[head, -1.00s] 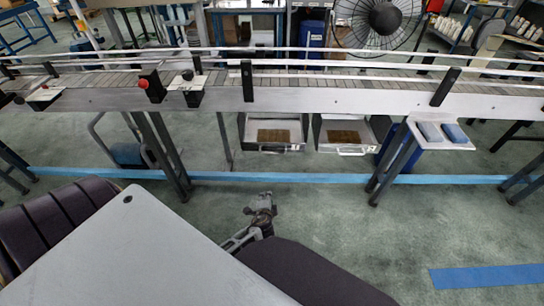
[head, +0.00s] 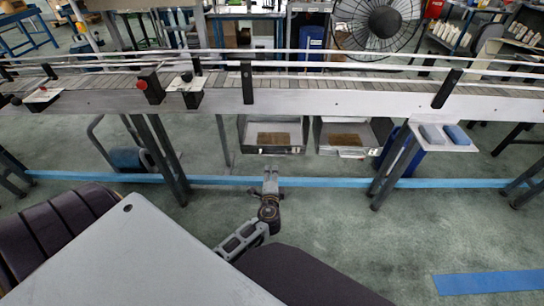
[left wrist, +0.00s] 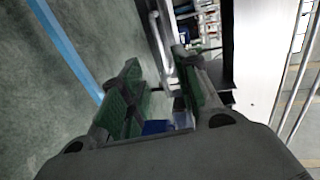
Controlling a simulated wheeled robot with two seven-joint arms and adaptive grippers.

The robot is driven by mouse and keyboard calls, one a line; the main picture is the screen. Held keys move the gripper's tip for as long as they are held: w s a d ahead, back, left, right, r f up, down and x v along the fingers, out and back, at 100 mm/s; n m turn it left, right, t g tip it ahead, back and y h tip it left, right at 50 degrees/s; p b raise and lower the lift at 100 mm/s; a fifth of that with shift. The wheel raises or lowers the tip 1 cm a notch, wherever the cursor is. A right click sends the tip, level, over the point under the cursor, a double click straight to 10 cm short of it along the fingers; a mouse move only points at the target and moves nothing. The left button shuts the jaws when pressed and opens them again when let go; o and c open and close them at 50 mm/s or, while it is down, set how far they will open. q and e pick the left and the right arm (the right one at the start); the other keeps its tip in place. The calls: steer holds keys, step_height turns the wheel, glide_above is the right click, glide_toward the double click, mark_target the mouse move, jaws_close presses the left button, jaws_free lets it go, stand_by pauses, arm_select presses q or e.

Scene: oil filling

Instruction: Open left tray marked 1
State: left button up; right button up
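The left tray (head: 248,134) is a grey metal drawer under the conveyor, with a brown patch inside it. Its front with a small pale label faces me; the number is too small to read. My left gripper (head: 270,170) is just below and in front of this tray, pointing at it. In the left wrist view the left gripper (left wrist: 158,92) is open, with green-padded fingers apart. A light metal bar, likely a tray handle (left wrist: 160,45), runs toward the gap between them; contact cannot be told. The right gripper is not in view.
A similar right tray (head: 320,136) hangs beside the left one. The conveyor (head: 330,101) runs above both, with its legs (head: 160,155) at the left. A small shelf with blue-grey pads (head: 445,134) is at the right.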

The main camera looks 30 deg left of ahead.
arm_select(q)
steer(key=shift+w, duration=0.1)
steer(key=shift+b+x, duration=0.7)
steer(key=shift+x, duration=6.05)
steer(key=shift+a, duration=0.1)
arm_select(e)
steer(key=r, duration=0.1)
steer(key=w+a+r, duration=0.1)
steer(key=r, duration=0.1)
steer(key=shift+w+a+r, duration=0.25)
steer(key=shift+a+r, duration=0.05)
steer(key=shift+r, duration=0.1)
arm_select(q)
jaws_close()
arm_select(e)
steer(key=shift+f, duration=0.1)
